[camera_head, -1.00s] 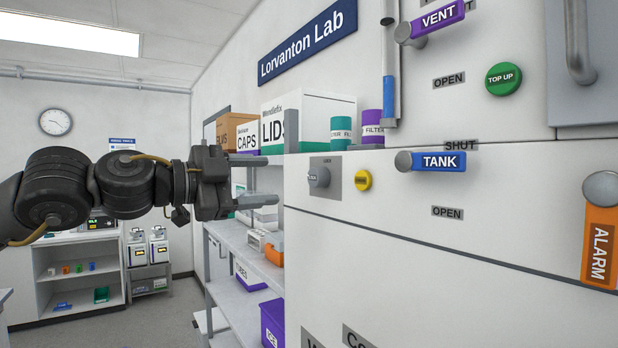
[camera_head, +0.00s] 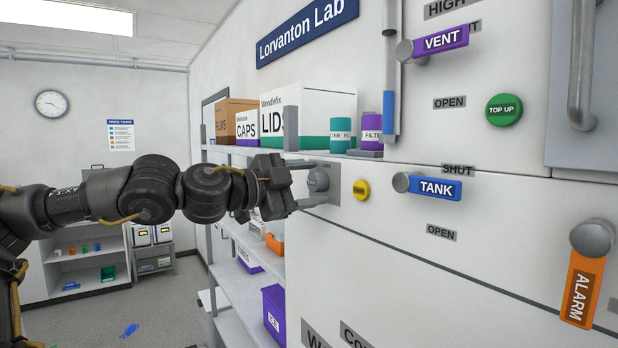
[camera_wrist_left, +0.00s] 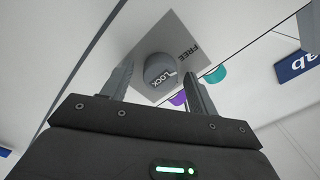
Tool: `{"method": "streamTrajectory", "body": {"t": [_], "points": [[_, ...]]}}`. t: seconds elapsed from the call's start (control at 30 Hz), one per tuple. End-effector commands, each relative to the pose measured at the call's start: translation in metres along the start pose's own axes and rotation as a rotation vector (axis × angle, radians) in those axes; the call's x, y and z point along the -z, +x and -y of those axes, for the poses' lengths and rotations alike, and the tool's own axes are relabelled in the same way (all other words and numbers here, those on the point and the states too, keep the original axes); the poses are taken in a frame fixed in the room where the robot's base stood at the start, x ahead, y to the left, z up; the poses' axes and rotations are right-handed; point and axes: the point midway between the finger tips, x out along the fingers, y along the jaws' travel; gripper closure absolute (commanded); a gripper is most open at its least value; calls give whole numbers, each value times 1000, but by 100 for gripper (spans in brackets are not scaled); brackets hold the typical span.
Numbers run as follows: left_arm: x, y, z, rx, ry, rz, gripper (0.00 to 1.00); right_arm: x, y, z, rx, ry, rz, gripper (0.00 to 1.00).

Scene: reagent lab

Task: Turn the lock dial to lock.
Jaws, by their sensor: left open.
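The lock dial (camera_head: 318,181) is a grey round knob on a grey plate (camera_head: 333,190) on the white panel. In the left wrist view the dial (camera_wrist_left: 160,69) carries the word LOCK on its rim, and its plate (camera_wrist_left: 178,44) reads FREE at one corner. My left gripper (camera_head: 308,182) is open at the panel, with one finger above the dial and one below it in the head view. In the wrist view the fingers (camera_wrist_left: 158,88) stand on either side of the dial, with gaps visible. Whether the fingertips touch the plate is unclear. My right gripper is not in view.
A yellow button (camera_head: 361,190) sits just right of the plate. The blue TANK handle (camera_head: 434,188), purple VENT handle (camera_head: 440,41), green TOP UP button (camera_head: 504,109) and orange ALARM handle (camera_head: 583,288) are farther right. Boxes (camera_head: 299,115) and purple and teal containers stand on a shelf above.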

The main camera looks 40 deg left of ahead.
Motion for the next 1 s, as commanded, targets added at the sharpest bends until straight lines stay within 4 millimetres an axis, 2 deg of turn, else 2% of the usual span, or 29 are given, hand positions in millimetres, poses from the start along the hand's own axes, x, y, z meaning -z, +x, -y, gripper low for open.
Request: {"method": "streamTrajectory", "body": {"t": [0.33,0.67,1.0], "points": [[0,2,0,0,0,0,42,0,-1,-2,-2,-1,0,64],[0,1,0,0,0,0,85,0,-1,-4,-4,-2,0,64],[-1,2,-2,1,54,0,85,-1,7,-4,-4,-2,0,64]]}}
